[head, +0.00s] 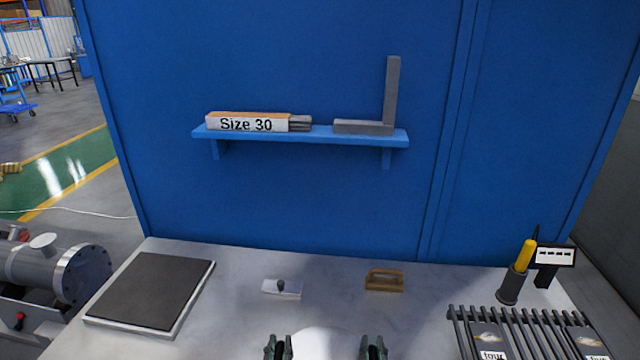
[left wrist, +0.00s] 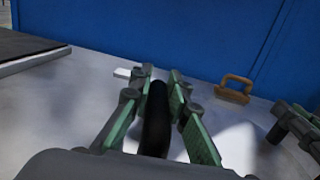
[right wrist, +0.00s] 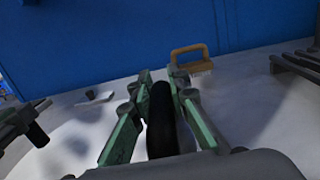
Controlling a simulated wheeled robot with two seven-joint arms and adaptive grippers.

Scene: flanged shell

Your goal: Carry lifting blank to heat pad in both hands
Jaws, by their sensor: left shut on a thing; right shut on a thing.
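The heat pad (head: 150,290) is a dark square slab with a pale edge at the left of the bench. The lifting blank (head: 320,344) shows as a white rounded shape at the bottom middle of the head view, cut off by the frame edge. My left gripper (head: 278,347) is at its left side and my right gripper (head: 374,347) at its right side. In the left wrist view my fingers are shut on a black rounded handle (left wrist: 156,120). In the right wrist view they are shut on a similar black handle (right wrist: 160,118). The handles' joins to the blank are hidden.
A small white block with a dark knob (head: 282,288) and a brown-handled brush (head: 384,280) lie behind the blank. A slotted rack (head: 520,335) and a holder with a yellow-handled tool (head: 515,280) stand at right. A blue wall with a shelf (head: 300,135) closes the back.

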